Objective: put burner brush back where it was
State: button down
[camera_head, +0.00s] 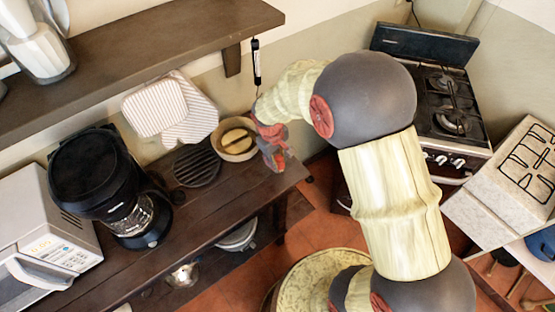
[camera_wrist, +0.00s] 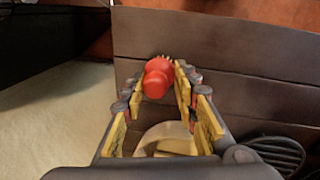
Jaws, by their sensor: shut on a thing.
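The burner brush (camera_wrist: 158,78) shows in the wrist view as a red, rounded piece with a small tuft of pale bristles at its far end. My gripper (camera_wrist: 157,82) is shut on it, with the yellow-padded fingertips on either side of the red part. In the head view my gripper (camera_head: 270,138) is over the right end of the dark wooden counter (camera_head: 262,188), just right of a round bowl (camera_head: 236,155). There, red brush and red gripper parts are hard to tell apart. I cannot tell whether the brush touches the counter.
A black round trivet (camera_head: 196,166) lies left of the bowl. Striped pot holders (camera_head: 155,106) lean at the wall. A coffee maker (camera_head: 98,175) and a microwave (camera_head: 45,235) stand further left. A wall shelf (camera_head: 130,52) overhangs the counter. A black tool (camera_head: 257,63) hangs by the shelf's end.

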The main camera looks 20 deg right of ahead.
jog(key=c, duration=1.4)
grip_release()
jog(key=shift+f, duration=0.1)
jog(key=s+r+m+p, duration=0.1)
jog(key=s+r+p, duration=0.15)
jog(key=r, duration=1.65)
jog(key=s+r+m+t, duration=0.1)
jog(key=s+r, duration=0.3)
jog(key=s, duration=0.2)
jog(key=s+r+m+t+y, duration=0.1)
jog(key=s+r+t, duration=0.1)
jog(key=s+r, duration=0.2)
jog(key=s+r+m+t, duration=0.1)
jog(key=s+r, duration=0.3)
jog(key=s, duration=0.5)
jog(key=shift+s+d+r+m+t, duration=0.25)
jog(key=shift+r+m+t, duration=0.15)
jog(key=shift+m, duration=0.2)
jog(key=shift+w, duration=0.1)
